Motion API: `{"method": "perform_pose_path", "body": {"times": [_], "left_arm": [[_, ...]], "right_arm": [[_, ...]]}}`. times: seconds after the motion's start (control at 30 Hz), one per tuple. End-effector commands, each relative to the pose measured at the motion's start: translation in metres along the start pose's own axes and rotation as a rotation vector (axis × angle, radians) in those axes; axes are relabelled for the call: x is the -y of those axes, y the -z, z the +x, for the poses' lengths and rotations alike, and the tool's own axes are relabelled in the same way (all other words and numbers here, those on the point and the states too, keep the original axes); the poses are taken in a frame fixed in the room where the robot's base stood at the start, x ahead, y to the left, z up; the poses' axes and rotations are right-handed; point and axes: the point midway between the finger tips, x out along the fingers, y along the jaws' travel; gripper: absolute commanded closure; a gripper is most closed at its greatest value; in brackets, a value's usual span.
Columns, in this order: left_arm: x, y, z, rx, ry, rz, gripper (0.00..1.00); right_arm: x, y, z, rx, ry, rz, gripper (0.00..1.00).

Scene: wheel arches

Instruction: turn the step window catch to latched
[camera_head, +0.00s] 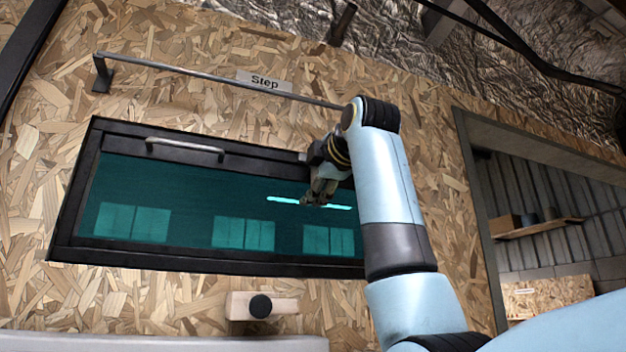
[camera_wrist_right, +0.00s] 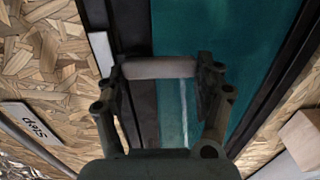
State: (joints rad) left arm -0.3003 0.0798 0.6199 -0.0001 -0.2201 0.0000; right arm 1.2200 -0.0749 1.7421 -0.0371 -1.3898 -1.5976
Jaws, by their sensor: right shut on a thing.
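The step window (camera_head: 170,190) is a dark-framed teal pane in the chipboard wall, under a "Step" label (camera_head: 264,83). My right gripper (camera_head: 318,195) is at the pane's upper right. In the right wrist view, my right gripper (camera_wrist_right: 162,72) is shut on a pale bar, which looks like the window catch (camera_wrist_right: 160,68). The bar lies between the two fingertips, crosswise from the dark frame over the teal pane. In the head view the gripper and arm hide the catch. My left gripper is not in view.
A pale grab handle (camera_head: 185,149) is on the window's upper frame. A metal rail (camera_head: 215,78) runs above it. A wooden block with a black knob (camera_head: 260,306) sits below the window. An opening with a shelf (camera_head: 540,228) is at the right.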

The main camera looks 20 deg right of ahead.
Motion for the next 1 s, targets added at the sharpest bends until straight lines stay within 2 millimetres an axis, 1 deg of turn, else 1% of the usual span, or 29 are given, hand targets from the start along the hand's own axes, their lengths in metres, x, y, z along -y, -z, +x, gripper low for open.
{"method": "perform_pose_path", "body": {"times": [0.4,0.43,0.6,0.87,0.97,1.0], "left_arm": [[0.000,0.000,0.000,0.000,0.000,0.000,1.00],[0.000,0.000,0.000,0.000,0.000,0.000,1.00],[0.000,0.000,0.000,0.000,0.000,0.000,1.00],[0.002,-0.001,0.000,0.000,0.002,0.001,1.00],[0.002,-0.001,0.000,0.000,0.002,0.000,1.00],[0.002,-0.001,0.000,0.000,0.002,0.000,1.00]], "right_arm": [[0.000,0.000,0.000,0.001,0.001,-0.010,0.62],[0.000,0.000,0.000,0.001,0.001,-0.010,0.28],[0.000,0.000,0.000,0.001,0.000,-0.009,0.06],[0.000,0.000,0.000,0.000,0.000,-0.008,0.06],[0.000,0.000,-0.006,0.000,-0.002,-0.008,0.06],[0.000,0.000,-0.010,0.000,-0.002,-0.008,0.06]]}}
